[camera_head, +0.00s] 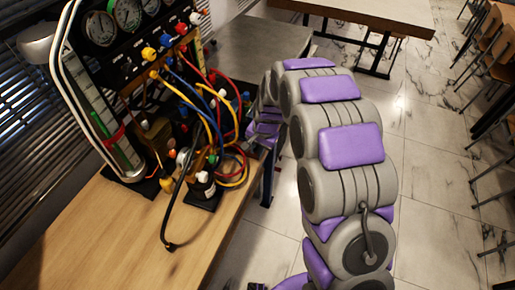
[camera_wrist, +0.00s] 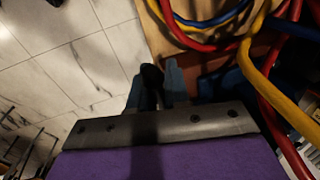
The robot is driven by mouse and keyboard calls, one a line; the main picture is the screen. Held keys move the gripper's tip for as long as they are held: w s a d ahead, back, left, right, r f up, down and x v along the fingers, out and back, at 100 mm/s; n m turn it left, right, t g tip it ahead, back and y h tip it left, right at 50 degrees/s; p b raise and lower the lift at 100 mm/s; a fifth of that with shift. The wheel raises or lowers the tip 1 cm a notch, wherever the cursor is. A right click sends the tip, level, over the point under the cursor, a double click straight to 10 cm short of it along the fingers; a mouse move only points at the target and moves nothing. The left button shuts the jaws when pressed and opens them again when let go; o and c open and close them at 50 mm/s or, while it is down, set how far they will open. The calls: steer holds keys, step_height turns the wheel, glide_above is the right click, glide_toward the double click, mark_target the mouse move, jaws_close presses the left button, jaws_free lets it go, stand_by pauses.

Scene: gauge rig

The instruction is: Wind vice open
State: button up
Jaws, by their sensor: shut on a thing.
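In the wrist view, the two blue-grey fingers of my gripper (camera_wrist: 154,88) close around a small dark piece (camera_wrist: 152,76), which looks like the vice handle, at the table's edge. Only its rounded top shows between the fingers, so I cannot tell its angle. In the head view, my gripper (camera_head: 248,143) is at the right edge of the wooden table, beside the hose rig. The vice body cannot be made out clearly in either view, and I cannot tell how far its jaws are apart.
The gauge rig (camera_head: 125,60) stands on the wooden table (camera_head: 110,235). Red, blue and yellow hoses (camera_head: 232,165) loop close beside my gripper and also show in the wrist view (camera_wrist: 255,65). A black hose (camera_head: 167,215) hangs over the tabletop.

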jaws_close()
steer(key=shift+w+d+f+n+t+h+p, duration=0.15)
steer(key=shift+f+t+h+p, duration=0.3)
steer(key=shift+f+t, duration=1.2)
steer(key=shift+w+f+n+t+h+p, duration=0.15)
steer(key=shift+f+t+h+p, duration=0.3)
steer(key=shift+f+t, duration=1.15)
steer(key=shift+s+f+g, duration=0.1)
steer(key=shift+f+g, duration=0.1)
steer(key=shift+g, duration=0.05)
steer(key=shift+o, duration=1.5)
jaws_free()
steer(key=o, duration=0.3)
steer(key=shift+a+f, duration=0.1)
steer(key=shift+a, duration=0.3)
